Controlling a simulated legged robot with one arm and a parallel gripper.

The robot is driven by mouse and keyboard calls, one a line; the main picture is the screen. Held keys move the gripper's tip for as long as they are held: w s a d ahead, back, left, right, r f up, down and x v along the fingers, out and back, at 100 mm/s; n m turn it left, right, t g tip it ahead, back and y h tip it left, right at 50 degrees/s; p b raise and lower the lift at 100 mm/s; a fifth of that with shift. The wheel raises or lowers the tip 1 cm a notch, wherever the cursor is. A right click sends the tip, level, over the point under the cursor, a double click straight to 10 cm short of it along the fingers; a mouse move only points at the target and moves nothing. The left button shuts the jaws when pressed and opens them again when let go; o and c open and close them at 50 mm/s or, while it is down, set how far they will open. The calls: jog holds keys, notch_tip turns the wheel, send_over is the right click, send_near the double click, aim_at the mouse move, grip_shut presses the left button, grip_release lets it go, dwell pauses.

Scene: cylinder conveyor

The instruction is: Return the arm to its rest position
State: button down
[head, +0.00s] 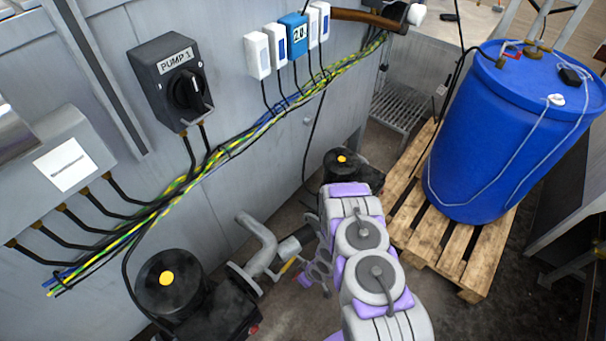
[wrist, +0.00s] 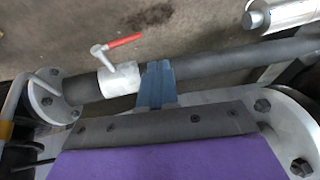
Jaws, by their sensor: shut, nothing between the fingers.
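My gripper (wrist: 157,84) shows in the wrist view as blue-grey fingers closed together, with nothing between them. In that view it overlaps a dark pipe (wrist: 215,60), just right of a white valve body (wrist: 120,79) with a red lever (wrist: 124,40). I cannot tell whether the fingers touch the pipe. In the head view my grey and purple arm rises from the bottom edge, reaching out beside the pumps. I cannot clearly make out the gripper's fingers there.
A grey cabinet wall with a pump switch box (head: 170,82) and cables stands left. Black pumps (head: 172,283) (head: 345,165) and a grey pipe (head: 262,248) lie low along it. A blue barrel (head: 508,130) stands on a wooden pallet (head: 425,235) to the right.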

jog(key=w+d+r+m+h, duration=0.1)
jog(key=w+d+r+h, duration=0.15)
jog(key=w+r, duration=0.45)
jog(key=w+d+r+m+h, duration=0.15)
jog(key=d+r, duration=0.25)
jog(key=r, duration=0.6)
jog(key=s+d+r+m+h, duration=0.1)
jog(key=d+r, duration=0.2)
jog(key=r, duration=0.7)
jog(key=s+d+r+m, duration=0.1)
jog(key=d+r, duration=0.2)
jog(key=r, duration=0.6)
jog(key=s+d+r+m+g+h, duration=0.1)
jog(key=s+d+r+m+g, duration=0.2)
jog(key=s+r, duration=1.1)
jog(key=s+r+m, duration=0.1)
jog(key=s+r, duration=0.4)
jog(key=s, duration=0.3)
jog(key=s+r+m+y, duration=0.1)
jog(key=s+r, duration=0.4)
jog(key=s, duration=0.4)
jog(key=shift+a+r, duration=0.15)
jog(key=shift+a, duration=0.2)
